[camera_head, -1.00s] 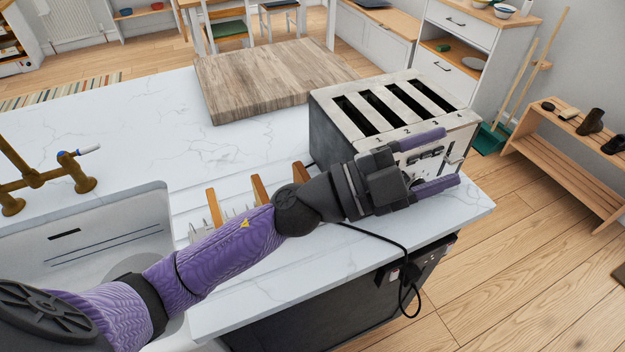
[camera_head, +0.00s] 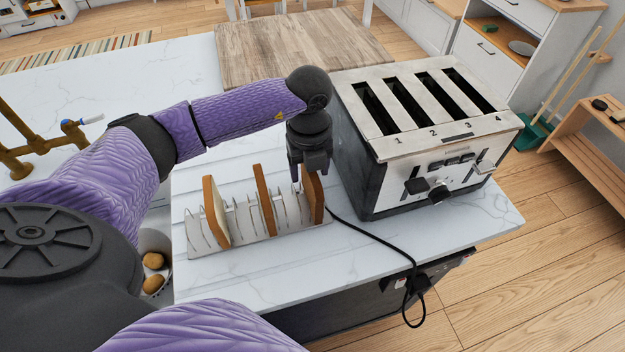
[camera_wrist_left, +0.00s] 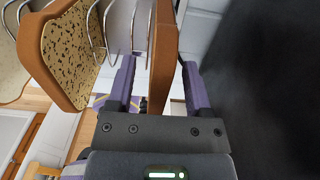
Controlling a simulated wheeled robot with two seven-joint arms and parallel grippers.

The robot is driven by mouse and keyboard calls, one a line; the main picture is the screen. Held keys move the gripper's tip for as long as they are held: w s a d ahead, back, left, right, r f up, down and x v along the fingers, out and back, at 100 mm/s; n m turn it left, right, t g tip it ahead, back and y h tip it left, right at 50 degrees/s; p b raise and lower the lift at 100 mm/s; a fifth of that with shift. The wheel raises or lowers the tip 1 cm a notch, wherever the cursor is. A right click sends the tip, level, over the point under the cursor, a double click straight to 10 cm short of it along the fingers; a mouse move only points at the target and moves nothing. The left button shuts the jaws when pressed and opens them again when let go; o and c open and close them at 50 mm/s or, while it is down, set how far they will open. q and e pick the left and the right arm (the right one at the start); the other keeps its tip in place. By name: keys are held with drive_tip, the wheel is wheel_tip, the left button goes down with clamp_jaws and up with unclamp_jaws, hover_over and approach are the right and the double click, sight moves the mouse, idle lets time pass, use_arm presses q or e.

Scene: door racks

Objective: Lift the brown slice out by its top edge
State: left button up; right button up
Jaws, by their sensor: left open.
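A metal toast rack (camera_head: 245,222) on the white counter holds three upright slices with brown edges: a left slice (camera_head: 215,212), a middle slice (camera_head: 265,200) and a right slice (camera_head: 315,198). My left gripper (camera_head: 305,174) points down over the right slice. In the left wrist view this slice (camera_wrist_left: 163,55) shows its brown edge between the open fingers (camera_wrist_left: 160,88), with a gap on the right. A slice with a speckled face (camera_wrist_left: 75,55) stands to its left. The gripper hides part of the right slice in the head view. My right gripper is not in view.
A toaster (camera_head: 425,140) with several empty-looking slots stands close to the right of the rack and gripper. Its black cord (camera_head: 375,238) runs over the counter edge. Two round brown things (camera_head: 153,262) sit in a bowl at the left.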

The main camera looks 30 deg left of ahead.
use_arm(q)
drive_tip(key=shift+s+f, duration=0.1)
drive_tip(key=shift+f, duration=0.25)
clamp_jaws()
wheel_tip(320, 180, up, 10)
drive_tip(key=shift+r+p, duration=0.15)
drive_tip(key=shift+p, duration=0.75)
wheel_tip(320, 180, up, 9)
drive_tip(key=p, duration=0.8)
drive_tip(key=shift+r, duration=0.15)
